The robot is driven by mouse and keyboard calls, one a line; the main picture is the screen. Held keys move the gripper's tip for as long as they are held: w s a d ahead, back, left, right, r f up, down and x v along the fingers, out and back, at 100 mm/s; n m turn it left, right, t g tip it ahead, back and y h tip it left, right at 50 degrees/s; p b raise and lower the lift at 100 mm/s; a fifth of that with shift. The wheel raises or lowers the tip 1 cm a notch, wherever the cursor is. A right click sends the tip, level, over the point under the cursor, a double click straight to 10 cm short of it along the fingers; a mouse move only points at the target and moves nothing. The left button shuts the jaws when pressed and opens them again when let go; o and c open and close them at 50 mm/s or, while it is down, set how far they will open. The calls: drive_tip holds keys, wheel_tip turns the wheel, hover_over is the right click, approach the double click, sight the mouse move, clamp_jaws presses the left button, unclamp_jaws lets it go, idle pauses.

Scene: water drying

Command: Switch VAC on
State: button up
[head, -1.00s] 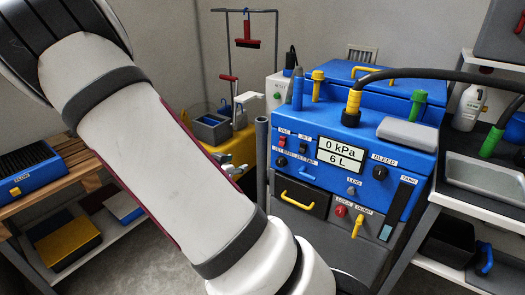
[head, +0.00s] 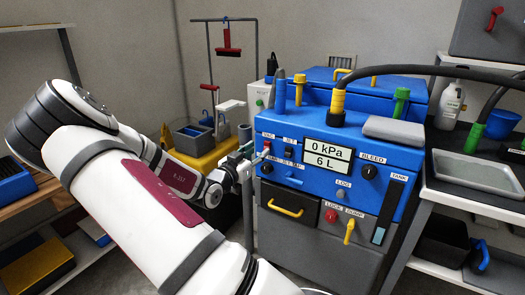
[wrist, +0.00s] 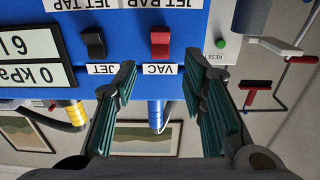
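The blue machine (head: 340,125) has a red VAC rocker switch (head: 266,148) at the upper left of its front. In the wrist view, which is upside down, the red VAC switch (wrist: 160,42) sits above its VAC label (wrist: 158,69). The black JET switch (wrist: 93,42) is beside it. My gripper (head: 250,158) is close in front of the VAC switch. In the wrist view my gripper (wrist: 160,75) is open and empty. Its teal-padded fingers frame the VAC label from either side, and no contact with the switch shows.
The display (head: 327,154) reads 0 kPa and 6 L. The BLEED knob (head: 370,172), red LOCK button (head: 331,216) and yellow DUMP lever (head: 349,231) are on the same front. A yellow cart (head: 205,160) stands behind my arm.

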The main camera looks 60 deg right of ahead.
sight(266, 144)
drive_tip(key=shift+w+d+b, duration=0.2)
drive_tip(key=shift+d+b, duration=0.2)
drive_tip(key=shift+d, duration=1.9)
clamp_jaws()
